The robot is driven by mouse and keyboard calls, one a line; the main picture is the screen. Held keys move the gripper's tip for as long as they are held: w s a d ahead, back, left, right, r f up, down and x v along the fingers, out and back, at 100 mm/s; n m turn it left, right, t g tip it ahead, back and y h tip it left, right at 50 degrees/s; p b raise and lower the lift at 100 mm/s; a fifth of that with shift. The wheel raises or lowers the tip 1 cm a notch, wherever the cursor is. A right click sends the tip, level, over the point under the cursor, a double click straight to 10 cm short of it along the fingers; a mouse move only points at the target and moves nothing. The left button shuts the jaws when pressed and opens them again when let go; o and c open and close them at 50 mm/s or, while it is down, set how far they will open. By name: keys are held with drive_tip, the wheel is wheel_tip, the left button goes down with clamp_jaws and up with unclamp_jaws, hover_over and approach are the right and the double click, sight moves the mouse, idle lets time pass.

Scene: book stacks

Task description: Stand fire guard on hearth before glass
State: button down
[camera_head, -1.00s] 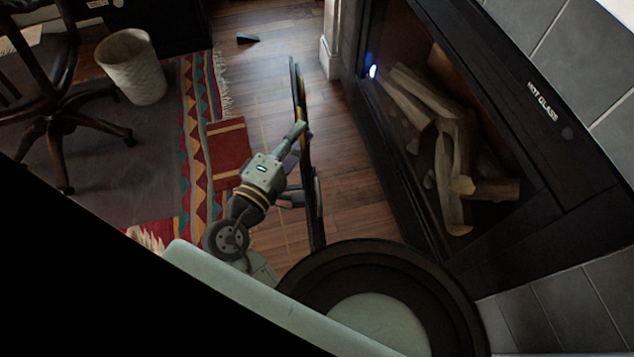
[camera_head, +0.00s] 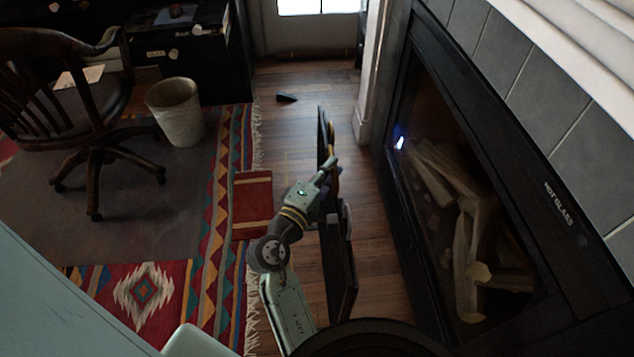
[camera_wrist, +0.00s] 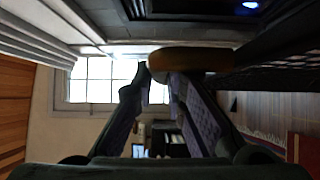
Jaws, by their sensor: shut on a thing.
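The fire guard (camera_head: 341,262) is a dark, thin panel, seen nearly edge-on and held upright over the wood floor. My gripper (camera_head: 331,174) is shut on it near its upper part. In the wrist view, my gripper's fingers (camera_wrist: 160,82) close at a rounded brown handle (camera_wrist: 195,60), with the guard's dark mesh (camera_wrist: 285,75) at the right. The fireplace glass (camera_head: 455,200), marked HOT GLASS, is to the right of the guard, with a strip of floor between them. Whether the guard's lower edge touches the floor is hidden. No separate hearth slab can be made out.
A red book (camera_head: 252,203) lies by the patterned rug (camera_head: 205,235), left of my gripper. A white wastebasket (camera_head: 176,112) and a wooden swivel chair (camera_head: 75,100) stand farther left. A small dark wedge (camera_head: 287,97) lies on the floor. Bare floor (camera_head: 375,235) shows before the fireplace.

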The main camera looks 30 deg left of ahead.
drive_tip(key=w+f, duration=0.3)
drive_tip(key=w, duration=0.2)
drive_tip(key=shift+f+p, duration=0.2)
drive_tip(key=shift+p, duration=0.25)
drive_tip(key=c, duration=2.1)
unclamp_jaws()
drive_tip(key=shift+f, duration=0.4)
drive_tip(key=o, duration=0.5)
drive_tip(key=shift+c, duration=0.2)
